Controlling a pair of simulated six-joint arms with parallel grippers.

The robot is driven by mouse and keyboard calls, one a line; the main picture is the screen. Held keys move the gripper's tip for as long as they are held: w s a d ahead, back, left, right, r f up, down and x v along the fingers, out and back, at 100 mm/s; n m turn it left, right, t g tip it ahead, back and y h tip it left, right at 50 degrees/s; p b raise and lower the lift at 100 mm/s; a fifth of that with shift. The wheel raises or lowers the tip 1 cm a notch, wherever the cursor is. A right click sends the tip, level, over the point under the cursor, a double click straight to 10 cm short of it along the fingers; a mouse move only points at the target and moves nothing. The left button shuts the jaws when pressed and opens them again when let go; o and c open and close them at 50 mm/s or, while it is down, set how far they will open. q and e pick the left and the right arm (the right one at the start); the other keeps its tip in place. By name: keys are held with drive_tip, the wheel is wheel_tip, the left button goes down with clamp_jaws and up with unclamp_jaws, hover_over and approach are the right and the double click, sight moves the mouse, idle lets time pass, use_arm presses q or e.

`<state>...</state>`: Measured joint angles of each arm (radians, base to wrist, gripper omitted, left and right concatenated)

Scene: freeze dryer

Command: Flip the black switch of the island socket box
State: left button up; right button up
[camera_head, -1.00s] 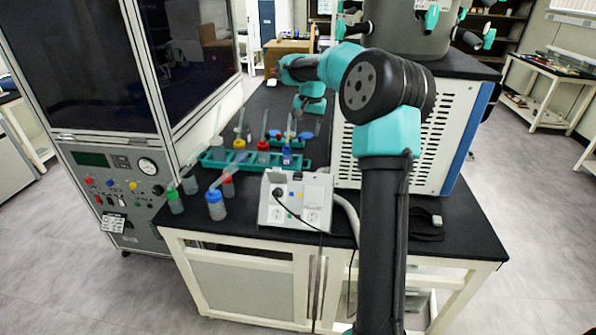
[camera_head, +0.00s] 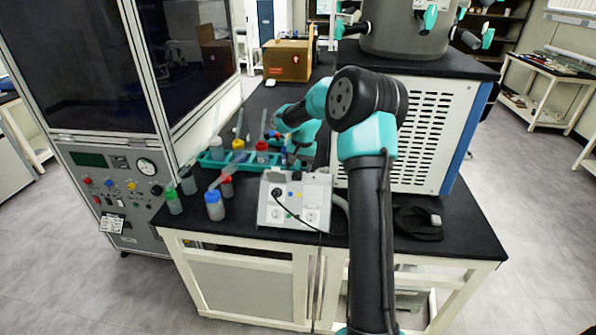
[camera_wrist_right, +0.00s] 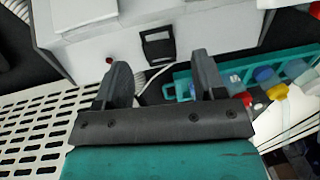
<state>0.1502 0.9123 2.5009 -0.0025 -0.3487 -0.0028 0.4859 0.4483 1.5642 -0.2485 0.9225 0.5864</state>
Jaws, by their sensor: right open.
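The socket box (camera_head: 279,212) is light grey and white and stands at the front edge of the black island top, with sockets on its sloped face and a black cable plugged in. In the right wrist view, its pale body (camera_wrist_right: 110,45) fills the top, and the black switch (camera_wrist_right: 158,46) sits on the side facing me. My right gripper (camera_head: 292,160) is just behind the box. Its two dark fingers (camera_wrist_right: 162,80) are apart and empty, with the switch a little beyond and between them. My left gripper is out of view.
A teal rack (camera_head: 213,158) with several capped bottles stands left of the gripper. Loose bottles (camera_head: 215,207) stand left of the box. A slotted white and blue machine (camera_head: 418,140) is close on the right. A cardboard box (camera_head: 288,61) sits farther back.

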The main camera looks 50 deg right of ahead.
sight(297, 175)
drive_tip(key=shift+w+f, duration=0.1)
drive_tip(key=shift+f, duration=1)
